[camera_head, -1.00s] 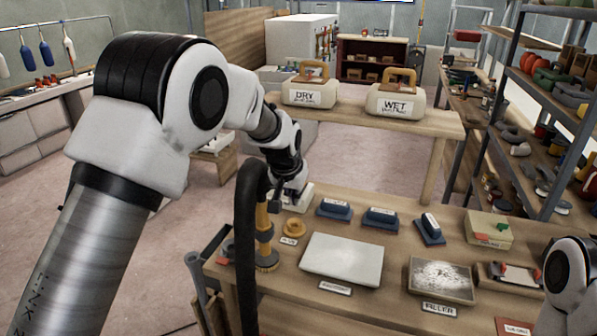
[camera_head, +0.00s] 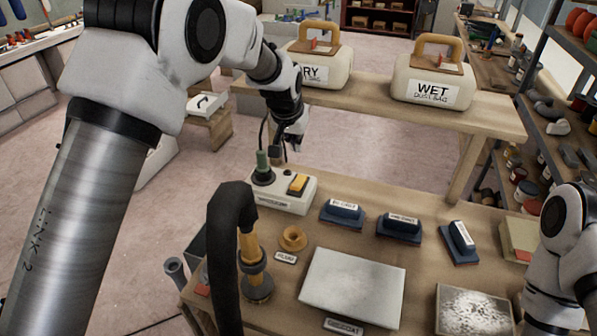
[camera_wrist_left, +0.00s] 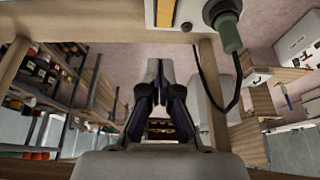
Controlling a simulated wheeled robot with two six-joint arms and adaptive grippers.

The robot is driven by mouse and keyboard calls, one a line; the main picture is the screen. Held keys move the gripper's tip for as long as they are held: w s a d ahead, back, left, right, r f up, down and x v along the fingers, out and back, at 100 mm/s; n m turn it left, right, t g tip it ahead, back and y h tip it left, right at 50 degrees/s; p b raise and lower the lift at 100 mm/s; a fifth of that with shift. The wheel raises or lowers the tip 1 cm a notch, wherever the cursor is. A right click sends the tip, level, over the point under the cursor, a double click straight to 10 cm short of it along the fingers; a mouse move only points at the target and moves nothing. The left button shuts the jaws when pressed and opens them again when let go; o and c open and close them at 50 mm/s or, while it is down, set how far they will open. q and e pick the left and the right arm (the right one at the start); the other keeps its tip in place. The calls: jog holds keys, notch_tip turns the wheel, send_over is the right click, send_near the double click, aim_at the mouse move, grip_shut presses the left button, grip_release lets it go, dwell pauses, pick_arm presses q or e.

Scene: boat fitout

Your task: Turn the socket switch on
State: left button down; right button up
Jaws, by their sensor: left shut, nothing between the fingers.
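The socket box (camera_head: 275,198) is a white block at the far left of the workbench. It bears an orange rocker switch (camera_head: 298,184) and a green plug (camera_head: 262,166) with a black cable. My left gripper (camera_head: 296,143) is shut and empty, above and beyond the box in the head view, apart from the switch.
A black hose (camera_head: 228,240) rises at the front left beside a sander (camera_head: 254,275). Blue sanding blocks (camera_head: 400,228) and a white panel (camera_head: 352,285) lie on the bench. DRY (camera_head: 318,73) and WET (camera_head: 432,92) dust containers stand on the raised shelf behind.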

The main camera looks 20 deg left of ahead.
pick_arm(q)
jog(key=p, duration=0.4)
send_over(300, 184)
notch_tip(300, 184, down, 10)
jog(key=shift+r, duration=0.25)
jog(key=f, duration=0.2)
jog(key=s+f+p, duration=0.1)
jog(key=shift+a+f, duration=0.15)
jog(key=shift+f, duration=0.2)
jog(key=shift+s+f, duration=0.15)
jog(key=shift+s, duration=0.15)
